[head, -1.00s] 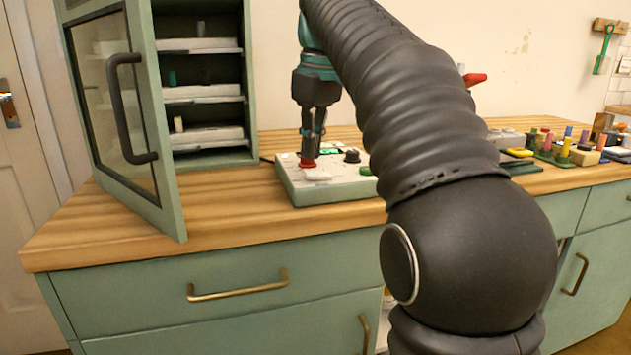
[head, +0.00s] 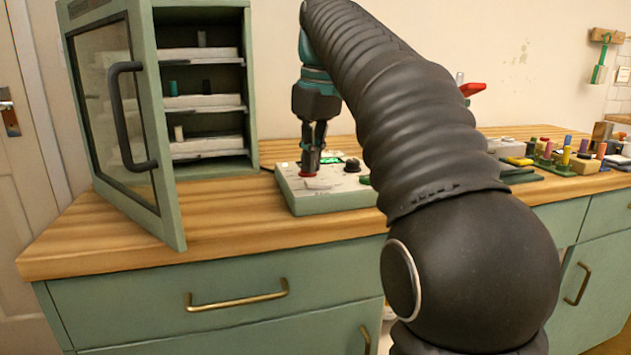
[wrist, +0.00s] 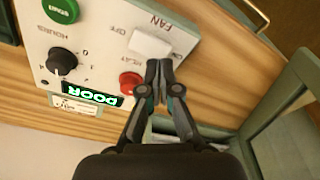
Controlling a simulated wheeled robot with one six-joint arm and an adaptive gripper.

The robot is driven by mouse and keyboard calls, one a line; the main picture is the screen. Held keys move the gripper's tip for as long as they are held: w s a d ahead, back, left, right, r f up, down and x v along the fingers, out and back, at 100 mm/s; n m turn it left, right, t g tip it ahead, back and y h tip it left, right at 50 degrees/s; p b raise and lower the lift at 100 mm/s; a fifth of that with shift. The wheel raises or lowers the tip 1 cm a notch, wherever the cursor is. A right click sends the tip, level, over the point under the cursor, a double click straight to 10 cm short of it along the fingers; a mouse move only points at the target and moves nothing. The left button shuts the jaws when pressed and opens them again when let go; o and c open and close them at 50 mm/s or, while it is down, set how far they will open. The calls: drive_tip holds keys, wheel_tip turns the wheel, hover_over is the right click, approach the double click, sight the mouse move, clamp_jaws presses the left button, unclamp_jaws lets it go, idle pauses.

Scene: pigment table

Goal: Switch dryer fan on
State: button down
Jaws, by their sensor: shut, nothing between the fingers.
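The dryer control box (head: 345,203) stands on the counter, with a pale top panel. In the wrist view the white fan rocker (wrist: 150,43) lies beside the word FAN, with OFF marked near one end. I cannot tell which way it is tipped. My gripper (wrist: 159,66) is shut and empty, pointing down, its fingertips at the rocker's near edge; contact is unclear. The red button (wrist: 131,84) is just left of the fingers. My gripper (head: 311,166) also shows over the panel in the head view, with the rocker (head: 318,184) in front.
The panel also has a black knob (wrist: 62,61), a green button (wrist: 61,9) and a lit green DOOR display (wrist: 92,97). The dryer cabinet (head: 168,215) stands left with its door open and trays inside. Coloured pigment vials (head: 566,155) stand at right.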

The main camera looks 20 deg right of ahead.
sight(312, 182)
drive_tip(key=shift+f+b, duration=0.8)
drive_tip(key=shift+f, duration=0.4)
idle(1.2)
drive_tip(key=shift+r, duration=0.1)
wheel_tip(312, 182, up, 5)
drive_tip(key=p, duration=0.5)
drive_tip(key=shift+r, duration=0.95)
drive_tip(key=s+f+m+t, duration=0.2)
drive_tip(key=s+f+m, duration=0.1)
drive_tip(key=s+f, duration=0.8)
drive_tip(key=s+f+m+t, duration=0.2)
drive_tip(key=s+f, duration=0.9)
drive_tip(key=f, duration=0.6)
drive_tip(key=shift+s+a+m+h, duration=0.15)
drive_tip(key=shift+s+m+h, duration=0.25)
drive_tip(key=shift+m, duration=0.1)
